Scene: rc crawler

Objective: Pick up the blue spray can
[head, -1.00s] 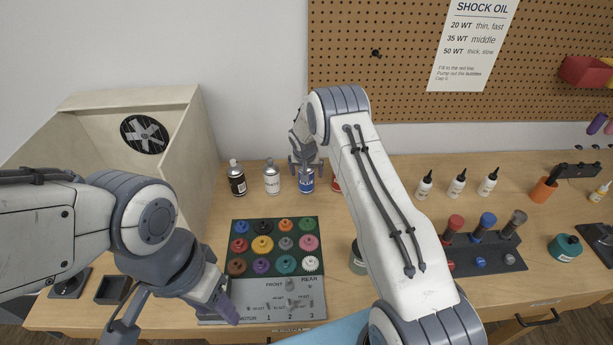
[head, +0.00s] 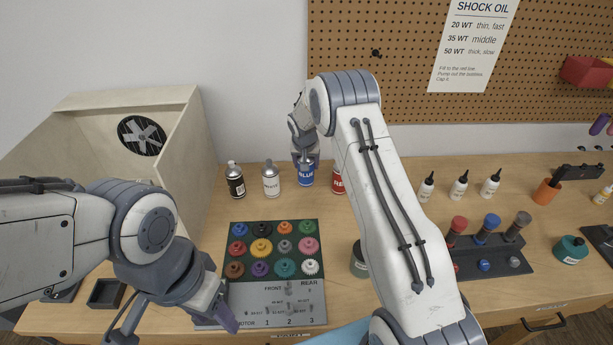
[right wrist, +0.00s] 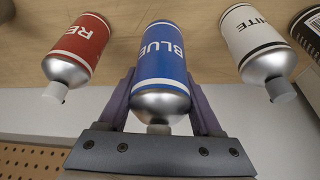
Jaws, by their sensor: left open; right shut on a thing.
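The blue spray can (head: 306,177) stands in the row of cans at the back of the bench, its label reading BLUE. It also shows in the right wrist view (right wrist: 162,62), upside down in the picture. My right gripper (head: 306,158) is shut on the can near its top, with one purple finger on each side of it in the right wrist view (right wrist: 163,100). Whether the can still touches the bench is hard to tell. My left gripper (head: 222,312) is open and empty, low over the front left of the gear board.
A white can (head: 271,182) and a black can (head: 235,182) stand left of the blue one, a red can (head: 338,182) close on its right. A gear board (head: 270,290) lies in front. A wooden booth (head: 180,130) with a fan stands left.

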